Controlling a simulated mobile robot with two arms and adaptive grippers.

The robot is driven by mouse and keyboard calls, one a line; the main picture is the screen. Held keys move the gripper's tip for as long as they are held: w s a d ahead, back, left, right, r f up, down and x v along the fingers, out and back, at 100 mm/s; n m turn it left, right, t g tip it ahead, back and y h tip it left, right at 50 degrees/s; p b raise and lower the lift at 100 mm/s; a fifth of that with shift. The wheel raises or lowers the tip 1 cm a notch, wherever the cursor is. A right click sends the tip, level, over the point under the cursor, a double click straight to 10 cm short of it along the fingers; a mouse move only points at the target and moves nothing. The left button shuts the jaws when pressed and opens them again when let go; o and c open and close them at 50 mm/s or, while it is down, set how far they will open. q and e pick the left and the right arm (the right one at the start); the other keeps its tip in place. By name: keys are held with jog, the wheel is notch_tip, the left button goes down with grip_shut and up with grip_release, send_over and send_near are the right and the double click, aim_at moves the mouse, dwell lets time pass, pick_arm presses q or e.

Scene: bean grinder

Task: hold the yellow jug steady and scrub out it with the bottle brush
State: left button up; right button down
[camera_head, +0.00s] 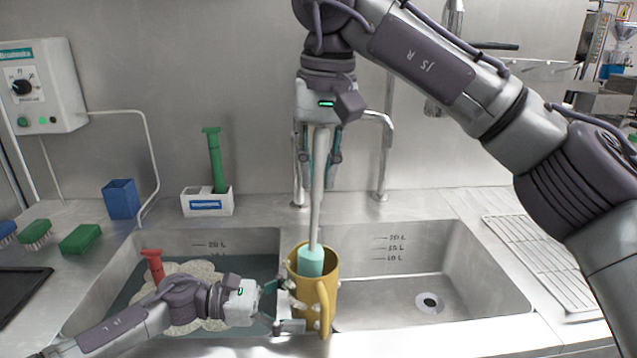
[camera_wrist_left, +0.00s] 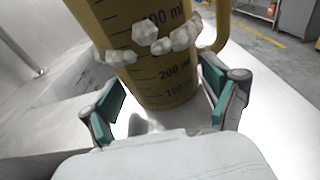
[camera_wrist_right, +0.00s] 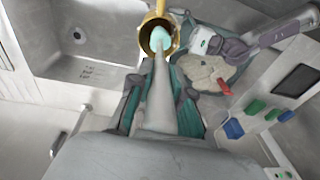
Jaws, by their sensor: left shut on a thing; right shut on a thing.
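The yellow jug (camera_head: 298,262) stands upright at the divider between the two sinks, its handle facing front right. White foam-like lumps cling to its outer wall (camera_wrist_left: 160,84). My left gripper (camera_head: 288,312) is shut around the jug's lower side, with teal pads on both sides in the left wrist view (camera_wrist_left: 165,108). My right gripper (camera_head: 318,172) is above and shut on the bottle brush (camera_head: 317,205), which hangs nearly vertical. The brush's teal head (camera_head: 312,260) is partly inside the jug's mouth; its lower end is hidden. The right wrist view also shows the head in the mouth (camera_wrist_right: 159,40).
The left sink (camera_head: 215,240) holds dark water and pale foam, with a red-handled tool (camera_head: 153,262). The right sink (camera_head: 400,270) is empty. A green brush (camera_head: 214,160) stands in a white holder behind. Taps (camera_head: 384,150) rise behind the sinks.

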jog(key=shift+r, duration=3.9)
pick_arm(q)
jog(key=o, duration=0.6)
jog(key=shift+a, duration=0.15)
